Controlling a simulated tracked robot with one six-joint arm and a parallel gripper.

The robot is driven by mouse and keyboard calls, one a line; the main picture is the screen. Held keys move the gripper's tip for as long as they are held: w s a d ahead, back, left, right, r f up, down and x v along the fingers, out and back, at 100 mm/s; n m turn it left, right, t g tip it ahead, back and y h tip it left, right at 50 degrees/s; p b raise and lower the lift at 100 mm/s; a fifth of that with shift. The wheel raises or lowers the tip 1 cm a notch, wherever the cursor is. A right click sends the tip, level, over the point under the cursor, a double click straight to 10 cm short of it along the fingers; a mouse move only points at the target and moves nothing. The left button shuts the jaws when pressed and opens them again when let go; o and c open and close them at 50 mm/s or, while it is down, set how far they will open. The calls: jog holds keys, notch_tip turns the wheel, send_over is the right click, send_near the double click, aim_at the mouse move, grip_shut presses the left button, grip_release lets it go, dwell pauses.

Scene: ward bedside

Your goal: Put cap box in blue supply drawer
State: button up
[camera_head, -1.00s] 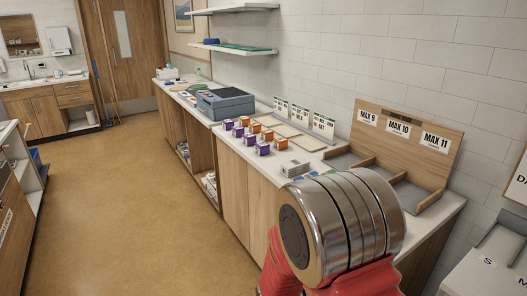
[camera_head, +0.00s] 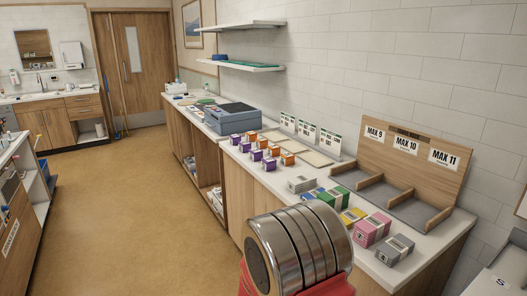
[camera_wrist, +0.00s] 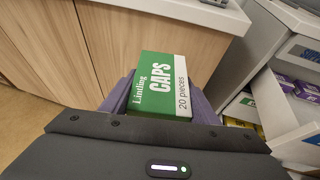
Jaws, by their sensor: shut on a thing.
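The box is in front of a wooden cabinet front, clear of the counter. In the head view neither the cap box nor my gripper's fingers show; only my arm is in the foreground. A blue-grey drawer unit (camera_head: 232,118) stands on the long counter, beyond the small boxes. I cannot tell whether it is the blue supply drawer or whether it is open.
The long counter (camera_head: 440,238) holds purple and orange boxes (camera_head: 270,164), a grey-white box (camera_head: 300,184), and green, yellow, pink and grey boxes near its front end. A wooden organiser (camera_head: 408,165) labelled MAX 9 to 11 stands behind. The floor (camera_head: 130,215) is clear.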

jog(key=shift+w+a+n+t+y, duration=0.35)
jog(key=shift+a+n+t+y, duration=0.15)
jog(key=shift+a+n, duration=0.1)
jog(key=shift+w+a+n+t+y, duration=0.3)
jog(key=shift+a+n+t+y, duration=0.2)
jog(key=shift+a+n, duration=0.1)
jog(key=r+n+y, duration=0.1)
jog(key=r, duration=0.2)
jog(key=r+n+t+y, duration=0.1)
jog(key=r+y, duration=0.1)
jog(key=r, duration=0.1)
jog(key=r+n+t+y, duration=0.1)
jog(key=r+n, duration=0.1)
jog(key=r, duration=0.1)
jog(key=shift+w, duration=0.35)
jog(key=d+r, duration=0.1)
jog(key=r, duration=0.1)
jog(key=d+r, duration=0.2)
jog(key=shift+d+r, duration=0.15)
jog(key=shift+d, duration=0.05)
jog(key=shift+d, duration=0.1)
